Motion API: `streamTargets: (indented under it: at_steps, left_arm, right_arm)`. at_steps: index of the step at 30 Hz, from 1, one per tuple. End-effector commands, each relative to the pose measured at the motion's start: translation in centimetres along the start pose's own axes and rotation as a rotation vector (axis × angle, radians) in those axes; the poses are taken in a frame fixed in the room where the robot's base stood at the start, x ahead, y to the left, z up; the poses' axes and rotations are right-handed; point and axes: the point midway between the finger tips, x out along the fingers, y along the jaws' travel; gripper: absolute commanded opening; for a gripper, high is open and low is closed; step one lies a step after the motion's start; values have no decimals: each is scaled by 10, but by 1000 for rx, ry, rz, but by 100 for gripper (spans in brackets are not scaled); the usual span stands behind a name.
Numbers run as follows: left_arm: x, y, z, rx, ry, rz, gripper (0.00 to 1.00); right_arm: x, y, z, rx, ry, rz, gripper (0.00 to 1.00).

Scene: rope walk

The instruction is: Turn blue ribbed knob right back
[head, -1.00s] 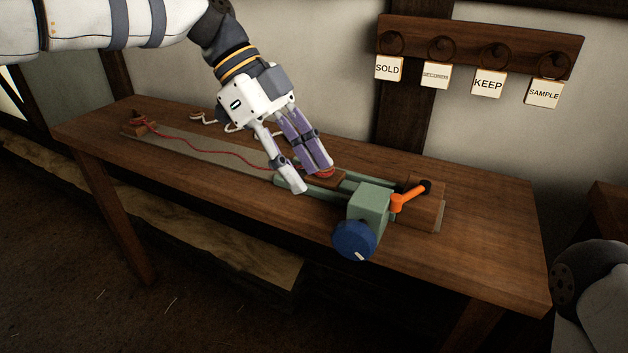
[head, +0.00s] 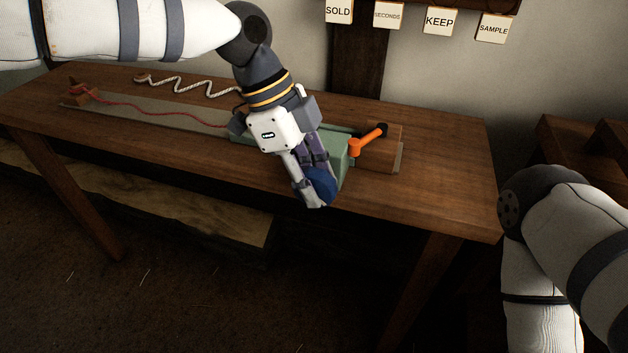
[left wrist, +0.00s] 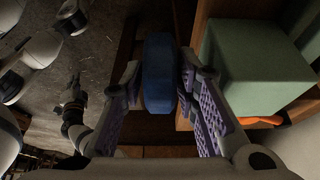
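The blue ribbed knob (head: 322,184) sits on the front of the green block (head: 345,168) near the table's front edge. My left gripper (head: 316,192) is at the knob and covers much of it in the head view; the knob's white mark is hidden. In the left wrist view the knob (left wrist: 160,75) stands between the two purple-padded fingers (left wrist: 160,90). A narrow gap shows at the left finger; the right finger is very close, and contact is unclear. My right gripper (left wrist: 74,98) shows small and dark in the left wrist view; its opening cannot be made out.
An orange lever (head: 367,140) stands right of the green block, by a wooden block (head: 385,152). A red cord (head: 150,112) runs along the grey rail to the left. A white wavy rope (head: 195,87) lies behind it. The table's right end (head: 450,180) is clear.

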Motion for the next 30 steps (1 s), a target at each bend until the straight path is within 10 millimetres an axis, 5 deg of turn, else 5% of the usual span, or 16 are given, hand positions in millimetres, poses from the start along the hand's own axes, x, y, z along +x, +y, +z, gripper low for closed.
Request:
streamTargets:
  at_steps: [9, 13, 30]
  left_arm:
    - [5, 0, 0, 0, 0, -1, 28]
    - [5, 0, 0, 0, 0, -1, 0]
    - [8, -1, 4, -7, 165, 1, 0]
  right_arm:
    - [0, 0, 0, 0, 1, 0, 0]
    - [0, 0, 0, 0, 1, 0, 0]
    - [11, 0, 5, 0, -27, 1, 0]
